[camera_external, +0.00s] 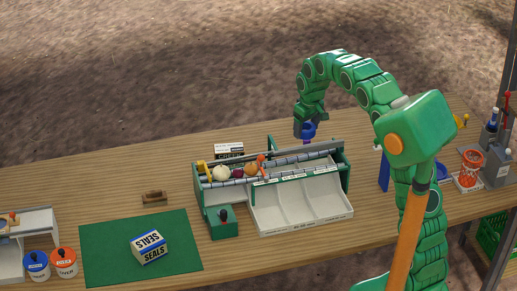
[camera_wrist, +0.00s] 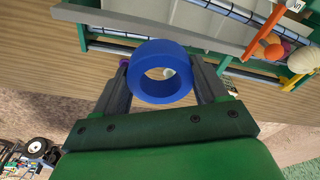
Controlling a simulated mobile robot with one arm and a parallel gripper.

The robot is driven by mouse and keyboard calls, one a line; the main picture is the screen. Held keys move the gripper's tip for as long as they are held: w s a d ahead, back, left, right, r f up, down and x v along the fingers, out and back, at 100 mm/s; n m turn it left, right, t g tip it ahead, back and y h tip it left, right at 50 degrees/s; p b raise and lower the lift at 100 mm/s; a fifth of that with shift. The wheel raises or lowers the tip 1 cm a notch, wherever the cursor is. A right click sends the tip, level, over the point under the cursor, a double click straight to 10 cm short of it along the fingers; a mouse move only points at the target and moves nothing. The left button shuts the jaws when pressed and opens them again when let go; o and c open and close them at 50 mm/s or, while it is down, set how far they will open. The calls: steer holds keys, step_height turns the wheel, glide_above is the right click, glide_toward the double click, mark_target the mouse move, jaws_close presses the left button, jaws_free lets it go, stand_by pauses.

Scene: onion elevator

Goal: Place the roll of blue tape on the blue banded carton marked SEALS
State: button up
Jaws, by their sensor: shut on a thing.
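My gripper (camera_wrist: 162,85) is shut on the roll of blue tape (camera_wrist: 160,55), a blue ring held between its two dark fingers in the wrist view. In the external view the blue tape (camera_external: 308,131) shows at the tip of my gripper (camera_external: 307,127), above the table behind the right part of the sorting machine. The carton marked SEALS (camera_external: 150,247), white with blue, lies on the green mat (camera_external: 105,262) at the front left, well apart from my gripper. Its top looks empty.
The sorting machine (camera_external: 300,205), with white trays and a few onions, stands mid-table between my gripper and the carton. Two lidded tins (camera_external: 64,262) stand left of the mat. A small brown block (camera_external: 154,196) lies behind the mat. A grey holder (camera_external: 497,165) is at far right.

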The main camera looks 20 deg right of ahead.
steer(key=s+a+n, duration=0.4)
steer(key=s+a, duration=0.2)
steer(key=a, duration=0.7)
steer(key=s+a+f+n+g, duration=0.1)
steer(key=s+a+n, duration=0.4)
steer(key=a, duration=0.7)
steer(key=s+a+n, duration=0.4)
steer(key=s+a, duration=0.2)
steer(key=a, duration=0.7)
steer(key=s+a+f+n+y, duration=0.1)
steer(key=s+a+n, duration=0.3)
steer(key=s+a, duration=0.65)
glide_above(147, 240)
steer(key=shift+g, duration=0.4)
steer(key=shift+s+d+f, duration=0.1)
steer(key=shift+d+f, duration=0.1)
steer(key=shift+f, duration=2.2)
steer(key=shift+d+f, duration=0.2)
steer(key=shift+f, duration=2.2)
steer(key=shift+a+f, duration=0.1)
steer(key=shift+f, duration=0.1)
steer(key=shift+f, duration=0.1)
steer(key=shift+f, duration=1.5)
